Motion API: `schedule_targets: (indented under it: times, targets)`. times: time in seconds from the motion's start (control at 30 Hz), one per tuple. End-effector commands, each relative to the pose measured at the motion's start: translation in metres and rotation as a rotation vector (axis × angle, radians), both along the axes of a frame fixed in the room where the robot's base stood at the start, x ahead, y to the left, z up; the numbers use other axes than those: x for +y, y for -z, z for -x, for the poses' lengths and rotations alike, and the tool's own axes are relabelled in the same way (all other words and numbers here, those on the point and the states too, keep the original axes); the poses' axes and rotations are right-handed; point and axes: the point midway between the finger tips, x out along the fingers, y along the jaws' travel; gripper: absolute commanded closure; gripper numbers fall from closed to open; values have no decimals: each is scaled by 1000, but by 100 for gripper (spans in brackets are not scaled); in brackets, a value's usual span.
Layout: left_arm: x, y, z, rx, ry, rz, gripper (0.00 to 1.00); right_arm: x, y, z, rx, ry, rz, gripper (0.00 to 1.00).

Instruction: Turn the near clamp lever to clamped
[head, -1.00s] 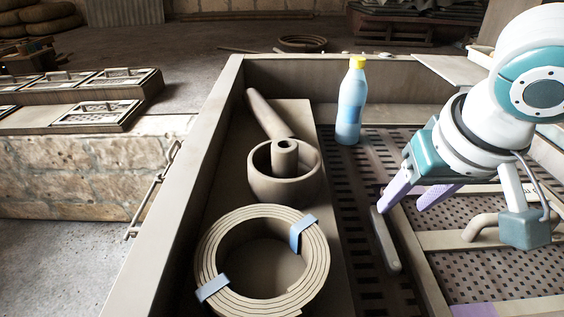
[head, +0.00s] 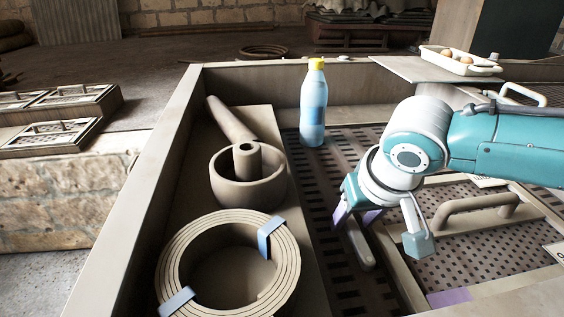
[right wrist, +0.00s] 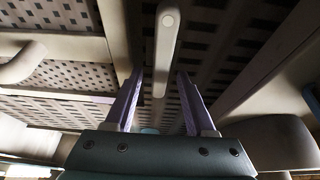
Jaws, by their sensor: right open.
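The clamp lever (head: 361,252) is a narrow grey bar with rounded ends on the slotted grating, beside the frame of a perforated panel. It points roughly toward and away from me. My right gripper (head: 355,216) is open and low over the far part of the lever. In the right wrist view the lever (right wrist: 166,45) runs between the two spread purple fingers (right wrist: 160,76), with a gap on each side. Whether they touch it cannot be told. The fingers partly hide its far end in the head view. My left gripper is not in view.
A blue bottle with a yellow cap (head: 314,105) stands behind my right gripper. A coiled belt (head: 179,262) with blue clips and a round pot (head: 264,190) lie to the left. A raised handle (head: 475,205) on the perforated panel is to the right. A white tray (head: 482,70) stands behind.

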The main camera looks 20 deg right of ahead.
Motion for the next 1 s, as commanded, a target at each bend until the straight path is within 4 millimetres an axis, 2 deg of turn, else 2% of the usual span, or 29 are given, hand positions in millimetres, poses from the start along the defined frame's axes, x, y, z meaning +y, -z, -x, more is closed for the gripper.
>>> schedule_targets:
  times: [0.13, 0.6, 1.0]
  targets:
    - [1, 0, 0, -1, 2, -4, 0, 0, 0, 0, 0, 0, 0, 47]
    - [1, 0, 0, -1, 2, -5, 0, 0, 0, 0, 1, 0, 0, 100]
    - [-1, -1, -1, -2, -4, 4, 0, 0, 0, 1, 1, 4, 0, 100]
